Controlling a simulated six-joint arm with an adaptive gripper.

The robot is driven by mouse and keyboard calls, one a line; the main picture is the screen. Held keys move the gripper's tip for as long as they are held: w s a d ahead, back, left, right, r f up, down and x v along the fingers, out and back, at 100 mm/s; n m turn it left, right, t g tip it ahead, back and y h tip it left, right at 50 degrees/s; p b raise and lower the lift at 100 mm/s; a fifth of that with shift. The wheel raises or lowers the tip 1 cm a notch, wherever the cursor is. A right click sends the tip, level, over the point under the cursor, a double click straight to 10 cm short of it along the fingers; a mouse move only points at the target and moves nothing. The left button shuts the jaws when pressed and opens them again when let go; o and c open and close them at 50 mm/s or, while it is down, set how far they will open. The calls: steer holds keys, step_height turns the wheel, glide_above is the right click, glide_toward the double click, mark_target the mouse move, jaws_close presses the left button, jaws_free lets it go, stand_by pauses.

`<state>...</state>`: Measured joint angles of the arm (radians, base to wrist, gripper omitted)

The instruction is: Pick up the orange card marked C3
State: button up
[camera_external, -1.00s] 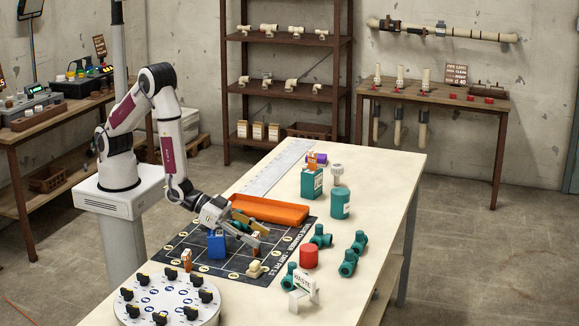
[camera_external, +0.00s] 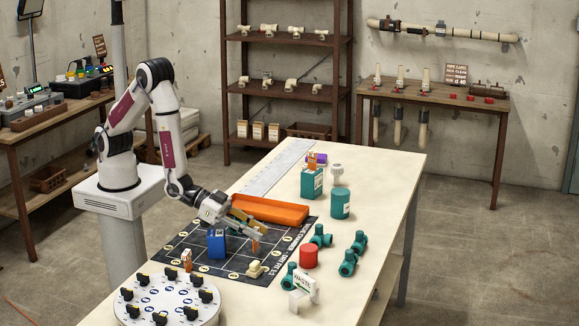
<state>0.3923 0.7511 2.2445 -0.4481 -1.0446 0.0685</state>
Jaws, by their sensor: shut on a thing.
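My gripper (camera_external: 259,232) is low over the black gridded mat (camera_external: 206,272), right of the blue block. Its fingers are shut on a small orange card (camera_external: 255,246), which shows just below them. The card's marking is too small to read, and its upper part is hidden by the fingers. I cannot tell whether its lower edge touches the mat. Another orange card (camera_external: 187,260) stands at the mat's left front, and another orange piece (camera_external: 311,161) shows at the teal box.
A blue block (camera_external: 216,244) stands close left of the gripper, and an orange tray (camera_external: 270,209) lies behind it. A cream fitting (camera_external: 256,269), red cylinder (camera_external: 308,256) and several teal fittings are to the right. A white dial plate (camera_external: 166,300) is in front.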

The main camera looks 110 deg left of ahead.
steer(key=shift+r, duration=4.2)
